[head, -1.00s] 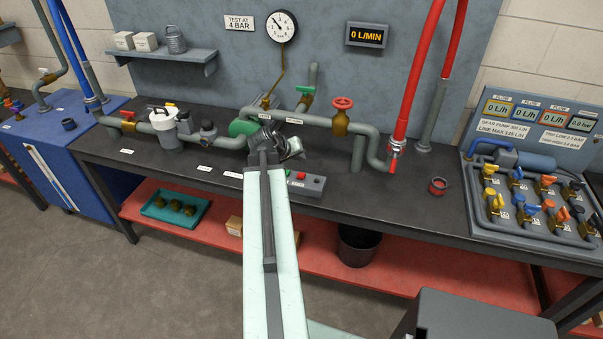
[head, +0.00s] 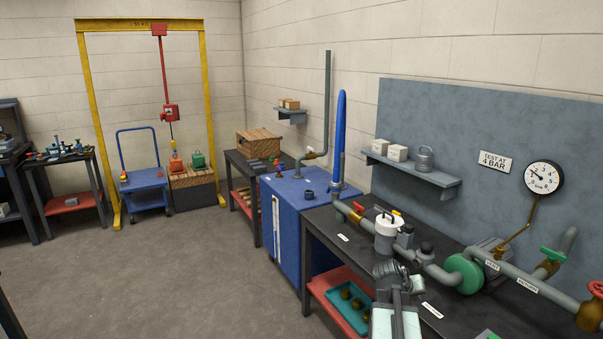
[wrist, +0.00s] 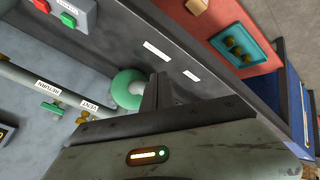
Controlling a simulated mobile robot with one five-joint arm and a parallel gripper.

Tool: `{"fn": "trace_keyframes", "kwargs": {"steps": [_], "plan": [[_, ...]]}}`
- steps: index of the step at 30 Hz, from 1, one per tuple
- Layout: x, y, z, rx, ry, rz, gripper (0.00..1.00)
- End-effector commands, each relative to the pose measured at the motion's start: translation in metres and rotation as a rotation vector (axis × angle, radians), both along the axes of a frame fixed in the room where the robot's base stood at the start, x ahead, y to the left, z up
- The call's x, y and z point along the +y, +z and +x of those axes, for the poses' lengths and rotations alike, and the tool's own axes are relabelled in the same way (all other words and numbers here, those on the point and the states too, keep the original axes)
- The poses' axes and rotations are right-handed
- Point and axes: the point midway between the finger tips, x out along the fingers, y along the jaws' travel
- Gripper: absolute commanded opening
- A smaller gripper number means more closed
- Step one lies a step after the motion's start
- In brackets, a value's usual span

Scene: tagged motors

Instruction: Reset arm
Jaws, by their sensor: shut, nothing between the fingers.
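My gripper (head: 398,278) shows at the lower right of the head view, at the end of my pale arm. It is over the front part of the dark workbench, just in front of the pipe run. In the wrist view its dark fingers (wrist: 158,92) are together, with nothing between them. I cannot tell the exact gap between my gripper and the bench.
A teal tray (head: 350,304) sits on the red lower shelf. A blue cabinet (head: 285,225) stands left of the bench. The grey floor (head: 150,270) at left is open.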

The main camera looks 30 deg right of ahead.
Motion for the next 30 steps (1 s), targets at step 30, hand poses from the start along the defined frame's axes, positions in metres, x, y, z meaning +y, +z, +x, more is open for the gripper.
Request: {"fn": "trace_keyframes", "kwargs": {"steps": [30], "plan": [[0.499, -0.066, 0.055, 0.378, 0.605, 0.681, 0.00]]}}
